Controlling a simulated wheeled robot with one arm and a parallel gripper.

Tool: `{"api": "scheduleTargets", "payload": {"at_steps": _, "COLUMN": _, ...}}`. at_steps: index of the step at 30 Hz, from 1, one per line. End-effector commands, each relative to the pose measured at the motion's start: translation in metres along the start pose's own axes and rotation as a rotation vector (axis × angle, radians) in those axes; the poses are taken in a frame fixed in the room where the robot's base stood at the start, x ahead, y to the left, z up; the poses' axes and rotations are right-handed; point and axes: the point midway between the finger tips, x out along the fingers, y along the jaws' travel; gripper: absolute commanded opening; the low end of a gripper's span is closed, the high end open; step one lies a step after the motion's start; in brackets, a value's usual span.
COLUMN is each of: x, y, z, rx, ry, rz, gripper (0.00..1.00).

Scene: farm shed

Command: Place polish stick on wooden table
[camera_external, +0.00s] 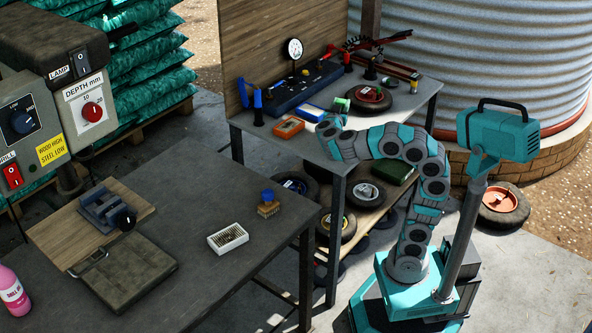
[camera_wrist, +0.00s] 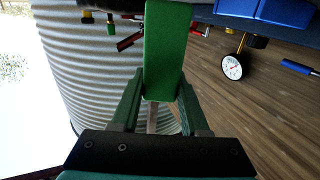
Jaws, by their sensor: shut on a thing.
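My gripper (camera_wrist: 163,92) is shut on a green bar-shaped polish stick (camera_wrist: 166,45), which sticks out past the fingertips in the wrist view. In the external view my gripper (camera_external: 331,120) is over the front part of the workbench, with the green stick (camera_external: 341,104) showing just beyond it. Whether the stick touches the bench top cannot be told. A second dark-topped table (camera_external: 215,190) stands at the left. Neither top clearly looks like bare wood.
On the workbench are an orange box (camera_external: 289,127), a blue-and-white box (camera_external: 312,112), a wheel (camera_external: 371,98) and a blue tool with a gauge (camera_external: 294,48). The left table holds a brush (camera_external: 268,208) and a white tray (camera_external: 228,237). A corrugated tank (camera_external: 500,60) stands behind.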

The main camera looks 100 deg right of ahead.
Motion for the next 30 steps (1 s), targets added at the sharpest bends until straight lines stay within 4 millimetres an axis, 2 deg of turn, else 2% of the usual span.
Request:
{"api": "scheduleTargets", "payload": {"at_steps": 11, "x": -0.0002, "y": 0.0001, "z": 0.0077, "rx": 0.000, "ry": 0.001, "rz": 0.000, "gripper": 0.00}}
{"api": "scheduleTargets", "payload": {"at_steps": 12, "x": -0.0003, "y": 0.0000, "z": 0.0080, "rx": 0.000, "ry": 0.000, "rz": 0.000, "gripper": 0.48}}
{"api": "scheduleTargets", "payload": {"at_steps": 19, "x": -0.0003, "y": -0.0002, "z": 0.0082, "rx": 0.000, "ry": 0.000, "rz": -0.001, "gripper": 0.74}}
{"api": "scheduleTargets", "payload": {"at_steps": 30, "x": 0.0001, "y": -0.0001, "z": 0.0035, "rx": 0.000, "ry": 0.000, "rz": 0.000, "gripper": 0.74}}
